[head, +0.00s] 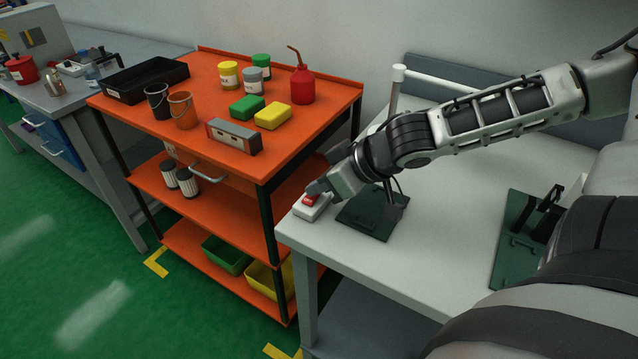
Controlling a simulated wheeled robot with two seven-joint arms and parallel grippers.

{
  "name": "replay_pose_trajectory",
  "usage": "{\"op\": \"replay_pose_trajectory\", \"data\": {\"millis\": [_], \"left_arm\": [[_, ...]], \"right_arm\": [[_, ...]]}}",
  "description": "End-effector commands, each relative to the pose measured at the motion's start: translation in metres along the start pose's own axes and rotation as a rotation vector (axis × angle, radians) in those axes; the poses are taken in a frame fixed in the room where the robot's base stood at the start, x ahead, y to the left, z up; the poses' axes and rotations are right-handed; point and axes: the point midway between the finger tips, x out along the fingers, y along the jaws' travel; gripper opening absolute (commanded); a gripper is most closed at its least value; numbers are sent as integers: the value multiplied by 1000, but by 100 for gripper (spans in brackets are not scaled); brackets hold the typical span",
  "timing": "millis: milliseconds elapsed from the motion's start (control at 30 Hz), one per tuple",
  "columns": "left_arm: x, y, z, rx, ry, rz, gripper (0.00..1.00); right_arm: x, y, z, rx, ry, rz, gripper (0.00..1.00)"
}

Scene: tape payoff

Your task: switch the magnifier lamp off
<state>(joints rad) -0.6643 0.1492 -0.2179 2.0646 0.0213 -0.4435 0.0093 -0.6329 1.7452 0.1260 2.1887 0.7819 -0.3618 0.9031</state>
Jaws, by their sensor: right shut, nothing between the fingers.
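A small white switch box (309,210) with a red rocker (311,198) sits at the near left corner of the white table. My right gripper (318,188) is shut and empty, its fingertips at the red rocker and covering part of it. I cannot tell whether they press it or only hover. What looks like the magnifier lamp's white post and arm (398,74) rises behind my right arm. The lamp's head is not clear to see, and I cannot tell whether it is lit. My left gripper is not in view.
A dark green plate (368,222) lies beside the switch box. Another green fixture (519,236) stands at the right of the white table (432,262). An orange cart (225,168) with bottles, cups and sponges stands close on the left. The table's middle is clear.

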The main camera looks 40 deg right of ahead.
Motion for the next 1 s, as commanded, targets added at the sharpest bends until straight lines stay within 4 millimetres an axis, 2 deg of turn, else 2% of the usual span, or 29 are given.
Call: {"op": "replay_pose_trajectory", "data": {"millis": [233,500,567,1000], "left_arm": [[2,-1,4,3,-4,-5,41],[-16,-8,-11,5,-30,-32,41],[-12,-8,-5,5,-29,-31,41],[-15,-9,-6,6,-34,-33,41]], "right_arm": [[0,0,0,0,0,0,0],[-41,-7,-33,11,4,9,0],[-37,-7,-28,5,5,9,0],[-64,-11,-27,-2,5,12,0]]}}
